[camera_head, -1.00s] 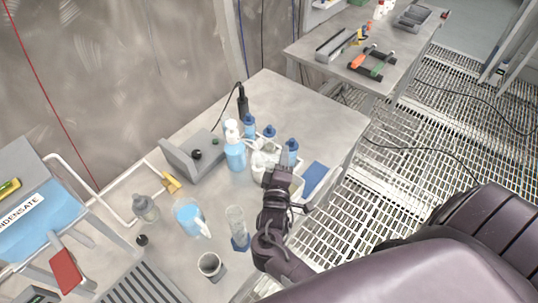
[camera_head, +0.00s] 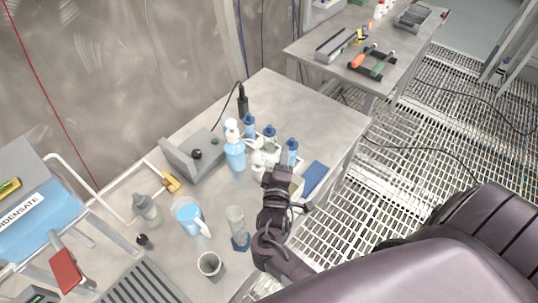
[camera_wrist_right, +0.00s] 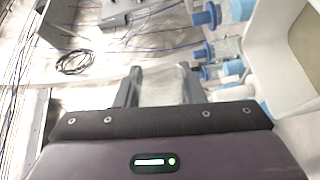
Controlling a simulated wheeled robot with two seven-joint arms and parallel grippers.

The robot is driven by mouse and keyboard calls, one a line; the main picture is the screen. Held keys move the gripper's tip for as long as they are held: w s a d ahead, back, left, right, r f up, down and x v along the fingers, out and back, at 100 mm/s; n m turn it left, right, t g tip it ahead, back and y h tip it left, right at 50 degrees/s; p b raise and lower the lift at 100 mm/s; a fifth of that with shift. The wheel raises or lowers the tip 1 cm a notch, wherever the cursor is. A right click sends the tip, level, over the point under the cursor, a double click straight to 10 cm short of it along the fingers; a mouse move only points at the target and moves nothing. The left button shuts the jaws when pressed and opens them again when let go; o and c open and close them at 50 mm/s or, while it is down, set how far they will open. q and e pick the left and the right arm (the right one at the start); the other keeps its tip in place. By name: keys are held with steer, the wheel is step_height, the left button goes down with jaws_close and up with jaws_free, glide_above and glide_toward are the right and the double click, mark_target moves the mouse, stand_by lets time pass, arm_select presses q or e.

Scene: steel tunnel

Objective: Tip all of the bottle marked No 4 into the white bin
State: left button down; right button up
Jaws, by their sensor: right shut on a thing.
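My right gripper (camera_head: 277,172) is over the near bench, beside the blue-capped bottles. In the right wrist view its fingers (camera_wrist_right: 160,85) are shut on a pale, translucent thing (camera_wrist_right: 166,88), which looks like a bottle; no marking on it is readable. Several blue-capped bottles (camera_head: 291,150) stand just beyond the gripper, and their caps show in the wrist view (camera_wrist_right: 206,17). No number 4 can be read on any of them. My left gripper is out of view.
A blue wash bottle (camera_head: 235,155), a blue-filled jug (camera_head: 188,217), a clear cylinder (camera_head: 236,222) and a grey-white cup (camera_head: 209,264) stand on the bench. A grey block device (camera_head: 190,160) stands behind. A blue pad (camera_head: 314,176) lies by the right edge.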

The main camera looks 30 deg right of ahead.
stand_by(0.3)
steer(key=shift+w+a+r+n+p, duration=0.15)
steer(key=shift+r+n+p, duration=0.2)
steer(key=shift+n+p, duration=0.65)
steer(key=shift+a+n+p, duration=0.1)
steer(key=shift+n+p, duration=0.2)
steer(key=shift+p, duration=0.35)
steer(key=shift+f, duration=0.15)
steer(key=shift+w+a+r+n+p, duration=0.1)
steer(key=shift+w+r+n+p, duration=0.05)
steer(key=shift+r+n+p, duration=0.65)
steer(key=shift+p, duration=0.4)
steer(key=n, duration=0.1)
steer(key=r+n, duration=0.1)
steer(key=n, duration=0.2)
steer(key=shift+w+a+r, duration=0.2)
steer(key=shift+a+r, duration=0.1)
steer(key=shift+r, duration=0.05)
